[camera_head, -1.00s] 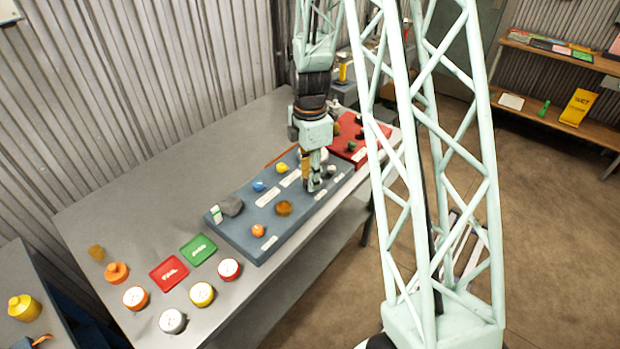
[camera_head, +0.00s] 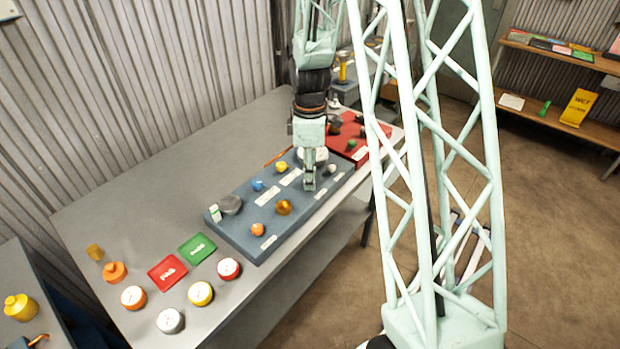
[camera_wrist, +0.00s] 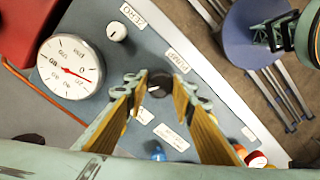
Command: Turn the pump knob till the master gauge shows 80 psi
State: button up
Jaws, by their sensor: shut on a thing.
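The pump knob (camera_wrist: 160,83) is small, dark and round, beside a label (camera_wrist: 177,61) that seems to read PUMP. My gripper (camera_wrist: 158,82) points down at the panel (camera_head: 240,222), with its two fingers closed on the sides of this knob. In the head view my gripper (camera_head: 310,186) hides the knob. The master gauge (camera_wrist: 70,70) is a large white dial at the left of the wrist view. Its red needle points to the lower right, near the low-looking numerals; the exact reading is too small to tell. My gripper partly covers the gauge in the head view.
A pale knob (camera_wrist: 117,31) sits beside a ZERO label (camera_wrist: 133,15). Blue (camera_head: 258,186), yellow (camera_head: 281,167) and orange (camera_head: 257,229) fittings stand on the panel. A red box (camera_head: 352,138) adjoins its far end. Several loose gauges, a red tray (camera_head: 167,273) and a green tray (camera_head: 197,249) lie nearer.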

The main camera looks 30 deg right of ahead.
jog(key=m, duration=0.3)
jog(key=shift+m+b, duration=0.3)
jog(key=shift+m, duration=0.1)
jog(key=m, duration=0.3)
jog(key=shift+m, duration=0.4)
jog(key=m+b, duration=0.1)
jog(key=m, duration=0.2)
jog(key=shift+m, duration=0.4)
jog(key=m, duration=0.3)
jog(key=shift+a+m, duration=0.1)
jog(key=shift+m, duration=0.2)
jog(key=m, duration=0.3)
jog(key=shift+m, duration=0.4)
jog(key=m, duration=0.3)
jog(key=shift+m+b, duration=0.35)
jog(key=shift+m, duration=0.05)
jog(key=m, duration=0.6)
jog(key=shift+a+m, duration=0.1)
jog(key=shift+m, duration=0.2)
